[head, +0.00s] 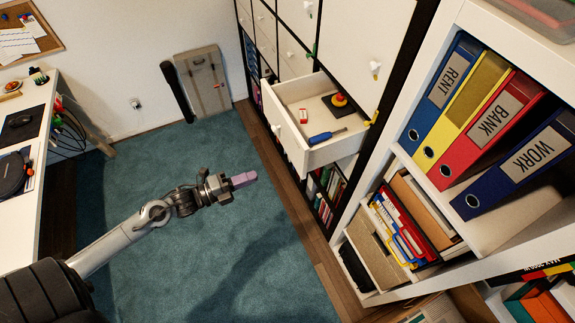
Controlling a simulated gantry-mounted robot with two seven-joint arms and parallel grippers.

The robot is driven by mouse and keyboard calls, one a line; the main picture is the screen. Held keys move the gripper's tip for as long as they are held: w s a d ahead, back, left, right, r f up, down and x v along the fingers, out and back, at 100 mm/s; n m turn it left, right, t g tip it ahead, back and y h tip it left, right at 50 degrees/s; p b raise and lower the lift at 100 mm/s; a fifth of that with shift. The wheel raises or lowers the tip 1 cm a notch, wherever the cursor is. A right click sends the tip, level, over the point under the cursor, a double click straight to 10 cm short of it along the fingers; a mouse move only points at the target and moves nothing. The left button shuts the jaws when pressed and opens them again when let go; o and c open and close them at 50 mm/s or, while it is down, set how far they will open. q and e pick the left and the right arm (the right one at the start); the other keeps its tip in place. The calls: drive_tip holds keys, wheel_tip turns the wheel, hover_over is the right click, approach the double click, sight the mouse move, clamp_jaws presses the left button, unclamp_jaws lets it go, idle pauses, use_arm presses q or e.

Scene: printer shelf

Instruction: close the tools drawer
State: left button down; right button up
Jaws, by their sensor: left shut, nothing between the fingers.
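The tools drawer (289,121) is a white drawer pulled out of the tall white cabinet at the upper middle right. A blue-handled tool (327,136), a small red-and-white item (303,115) and a red-and-yellow knob-like item (340,101) on a dark base lie in it. My left gripper (246,179) has pinkish-purple fingertips pressed together with nothing between them. In the picture it is to the left of and below the drawer front, apart from it, above the teal carpet. My right gripper is not in view.
A shelf with binders (490,116) and file boxes stands at the right. White cabinet fronts (345,39) surround the drawer opening. A desk (32,165) is at the left, and a grey case (203,82) leans against the back wall. The teal carpet (150,180) is clear.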

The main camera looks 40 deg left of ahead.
sight(298, 159)
use_arm(q)
drive_tip(key=x, duration=1.3)
drive_tip(key=shift+w, duration=0.15)
